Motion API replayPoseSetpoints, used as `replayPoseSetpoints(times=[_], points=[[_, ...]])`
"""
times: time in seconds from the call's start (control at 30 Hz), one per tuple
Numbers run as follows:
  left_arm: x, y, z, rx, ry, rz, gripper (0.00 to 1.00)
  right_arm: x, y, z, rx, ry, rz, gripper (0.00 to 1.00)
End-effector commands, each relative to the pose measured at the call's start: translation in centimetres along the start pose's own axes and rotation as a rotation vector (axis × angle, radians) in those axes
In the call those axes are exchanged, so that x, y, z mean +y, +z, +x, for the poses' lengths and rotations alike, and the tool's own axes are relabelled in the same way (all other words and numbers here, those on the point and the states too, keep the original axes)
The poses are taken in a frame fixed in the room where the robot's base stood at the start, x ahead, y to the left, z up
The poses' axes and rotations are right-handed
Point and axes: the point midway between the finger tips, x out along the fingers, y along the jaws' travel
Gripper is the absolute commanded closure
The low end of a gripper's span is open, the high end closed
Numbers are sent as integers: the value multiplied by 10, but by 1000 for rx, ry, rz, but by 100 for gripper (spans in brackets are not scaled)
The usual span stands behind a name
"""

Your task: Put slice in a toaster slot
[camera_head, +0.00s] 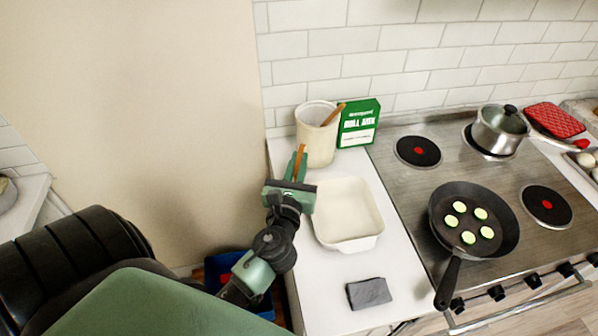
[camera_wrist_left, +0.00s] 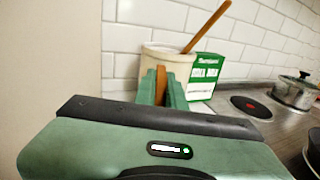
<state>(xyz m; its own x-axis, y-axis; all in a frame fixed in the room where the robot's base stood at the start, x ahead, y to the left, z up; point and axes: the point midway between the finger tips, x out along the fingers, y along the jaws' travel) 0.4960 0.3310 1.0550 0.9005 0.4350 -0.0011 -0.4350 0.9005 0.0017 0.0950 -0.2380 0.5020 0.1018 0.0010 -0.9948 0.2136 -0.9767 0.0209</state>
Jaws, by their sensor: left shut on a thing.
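My left gripper (camera_head: 297,166) is above the left end of the white counter, in front of the cream crock. It is shut on a thin brown piece (camera_head: 301,158), seen nearly edge-on, which looks like the slice. In the left wrist view the brown piece (camera_wrist_left: 160,85) stands upright between the green fingers of the left gripper (camera_wrist_left: 161,78). Its broad face is hidden. I see no toaster in either view. My right gripper is not in view.
A cream crock (camera_head: 316,148) with a wooden utensil and a green box (camera_head: 358,124) stand by the wall. A white baking dish (camera_head: 345,213) and a grey cloth (camera_head: 368,293) are on the counter. A pan (camera_head: 450,205) with green slices and a pot (camera_head: 497,132) are on the stove.

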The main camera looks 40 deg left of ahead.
Motion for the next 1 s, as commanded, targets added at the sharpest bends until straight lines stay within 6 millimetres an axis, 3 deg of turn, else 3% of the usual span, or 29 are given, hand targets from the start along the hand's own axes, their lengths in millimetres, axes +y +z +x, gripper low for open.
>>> replayPoseSetpoints(times=[0.27,0.73,0.77,0.8,1.0], points=[[0,-40,0,2,0,2,100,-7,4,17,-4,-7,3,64],[0,-48,0,1,-1,1,100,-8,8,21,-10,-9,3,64],[0,-46,0,1,0,1,81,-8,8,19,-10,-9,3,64],[0,-46,0,1,0,1,70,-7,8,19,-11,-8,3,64],[0,-46,0,1,0,1,67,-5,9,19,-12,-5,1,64]])
